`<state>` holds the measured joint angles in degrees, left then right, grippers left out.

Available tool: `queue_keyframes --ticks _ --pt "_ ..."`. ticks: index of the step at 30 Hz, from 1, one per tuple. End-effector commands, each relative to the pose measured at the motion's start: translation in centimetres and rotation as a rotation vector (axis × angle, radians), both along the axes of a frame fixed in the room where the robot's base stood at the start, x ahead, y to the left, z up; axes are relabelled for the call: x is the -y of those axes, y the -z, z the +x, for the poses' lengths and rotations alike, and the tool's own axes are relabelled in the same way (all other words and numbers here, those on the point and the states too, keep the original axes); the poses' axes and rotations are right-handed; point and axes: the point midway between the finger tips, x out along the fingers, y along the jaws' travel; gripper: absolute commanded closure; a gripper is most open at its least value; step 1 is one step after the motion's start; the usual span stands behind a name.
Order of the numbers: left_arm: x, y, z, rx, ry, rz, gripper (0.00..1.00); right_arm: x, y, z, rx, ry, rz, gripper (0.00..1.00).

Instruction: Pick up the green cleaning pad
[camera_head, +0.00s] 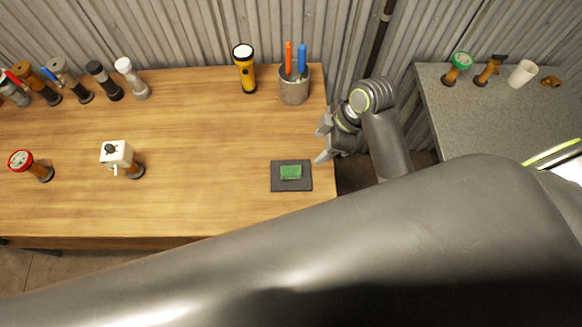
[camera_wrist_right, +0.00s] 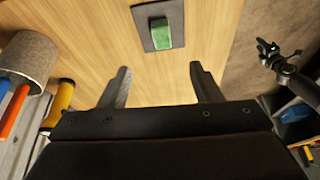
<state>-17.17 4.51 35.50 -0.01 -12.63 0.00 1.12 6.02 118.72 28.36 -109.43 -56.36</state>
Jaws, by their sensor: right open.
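The green cleaning pad (camera_head: 291,172) lies on a dark square mat (camera_head: 277,184) near the right end of the wooden table. It also shows in the right wrist view (camera_wrist_right: 161,33), on the mat (camera_wrist_right: 146,14), beyond the fingertips. My right gripper (camera_head: 322,141) is open and empty, above the table's right edge, behind and to the right of the pad. In the right wrist view its two fingers (camera_wrist_right: 160,77) are spread wide with bare wood between them.
A grey cup (camera_head: 294,90) with orange and blue pens stands at the table's back right, beside a yellow flashlight (camera_head: 245,70). A grey counter (camera_head: 460,125) is at right. The table's middle is clear.

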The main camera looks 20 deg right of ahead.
Motion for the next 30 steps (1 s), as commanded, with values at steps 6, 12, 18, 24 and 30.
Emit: queue_keyframes --ticks 6,12,18,24,30 --pt "0.2 -0.5 0.2 0.003 0.0 -0.003 0.64 -1.3 0.2 0.3 0.01 -0.089 0.012 0.42" --pt "0.2 -1.1 0.2 0.003 -0.001 -0.002 0.64 -2.7 3.9 0.7 0.009 -0.086 0.011 0.42" --pt "0.1 -1.6 0.1 0.003 0.0 -0.001 0.64 -4.0 7.2 1.1 0.009 -0.086 0.008 0.42" --pt "0.0 -1.8 0.1 0.002 0.0 0.001 0.64 -4.8 9.5 1.4 0.012 -0.085 0.006 0.42" --pt "-0.1 -2.0 0.1 0.002 0.0 0.001 0.64 -5.0 10.2 1.5 0.014 -0.085 0.007 0.42"
